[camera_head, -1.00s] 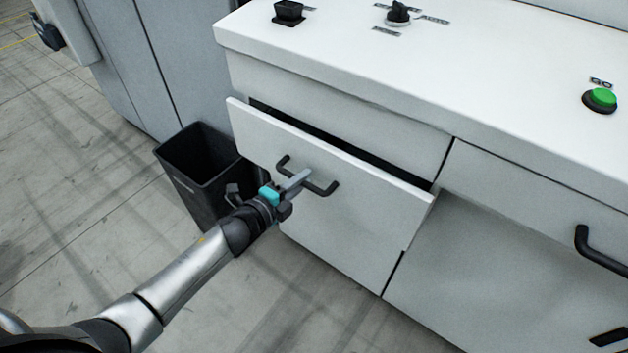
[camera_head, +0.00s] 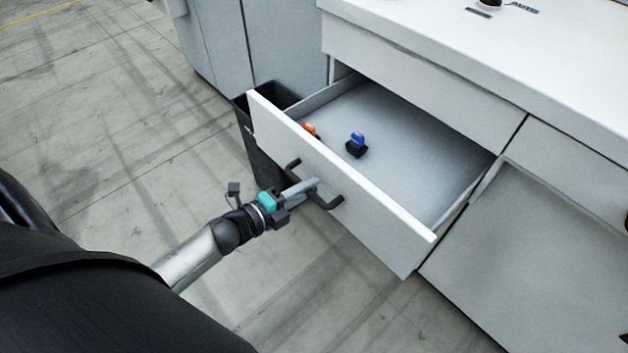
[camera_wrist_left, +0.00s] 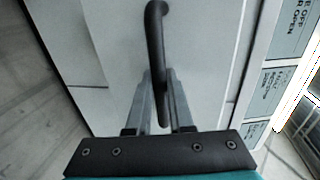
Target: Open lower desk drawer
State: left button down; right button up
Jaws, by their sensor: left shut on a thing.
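The lower desk drawer (camera_head: 370,200) is pulled well out of the white desk, with its grey interior showing. Its black bar handle (camera_head: 327,201) is on the front panel. In the left wrist view the black handle (camera_wrist_left: 156,50) runs between the two grey fingers (camera_wrist_left: 162,98). An orange item (camera_head: 310,129) and a blue-and-black item (camera_head: 357,145) lie inside the drawer. My right gripper is not in view.
A black bin (camera_head: 268,150) stands beside the drawer, partly hidden behind its front. The white desktop (camera_head: 430,30) overhangs above. A closed cabinet front (camera_head: 530,250) is at the right. The floor at the left is clear.

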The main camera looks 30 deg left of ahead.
pick_arm(q)
jog(key=shift+s+a, duration=0.15)
jog(key=shift+s, duration=0.25)
jog(key=c, duration=0.8)
grip_release()
jog(key=shift+s, duration=0.1)
jog(key=p+v, duration=0.2)
jog(key=v, duration=1.3)
